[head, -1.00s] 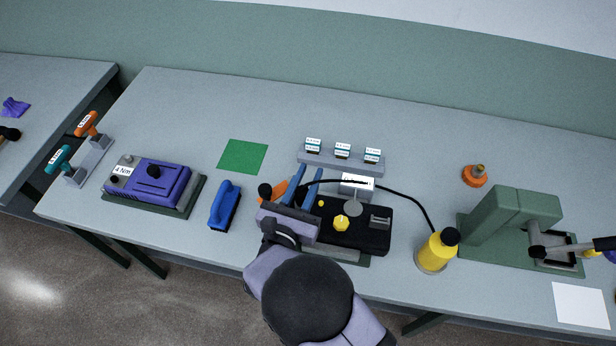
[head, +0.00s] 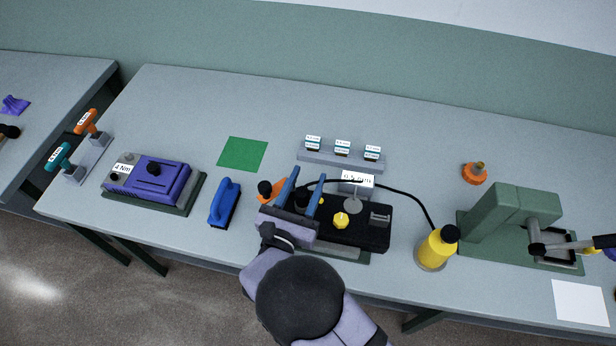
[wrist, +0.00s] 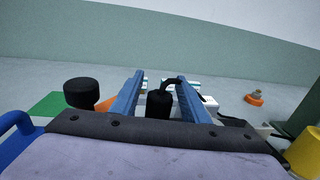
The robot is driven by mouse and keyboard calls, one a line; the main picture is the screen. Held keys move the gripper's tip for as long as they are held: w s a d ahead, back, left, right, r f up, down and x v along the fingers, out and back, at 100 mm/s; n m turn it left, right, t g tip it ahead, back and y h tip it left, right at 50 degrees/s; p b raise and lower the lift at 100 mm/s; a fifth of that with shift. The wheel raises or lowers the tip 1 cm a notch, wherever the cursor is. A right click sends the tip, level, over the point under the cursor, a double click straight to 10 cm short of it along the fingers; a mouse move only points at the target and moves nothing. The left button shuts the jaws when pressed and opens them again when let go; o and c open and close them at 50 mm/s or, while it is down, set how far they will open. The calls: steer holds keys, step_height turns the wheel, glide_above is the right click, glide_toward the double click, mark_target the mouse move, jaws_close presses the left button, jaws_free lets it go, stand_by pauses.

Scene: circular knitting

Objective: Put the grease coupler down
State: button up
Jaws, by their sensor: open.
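The grease coupler is a black cylinder on the end of a black hose. In the wrist view the coupler (wrist: 158,104) stands upright between my two blue fingers, with a visible gap on its left and less room on its right. In the head view the coupler (head: 302,199) shows as a dark shape between the fingers, at the left end of the black fixture (head: 365,235). My gripper (head: 307,180) is open around it; the wrist view shows the spread fingers too (wrist: 160,80). The coupler's base is hidden by my gripper body.
The hose (head: 405,197) arches right to a yellow bottle (head: 436,250). An orange tool with a black knob (head: 265,190) and a blue-handled block (head: 225,203) stand left of my gripper. A rack (head: 340,162) lies behind. A green press (head: 510,220) stands right.

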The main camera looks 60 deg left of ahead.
mark_target(299, 197)
steer(key=b+v, duration=0.3)
steer(key=v, duration=0.3)
steer(key=shift+s+r, duration=0.1)
steer(key=shift+s, duration=0.15)
steer(key=shift+c, duration=1)
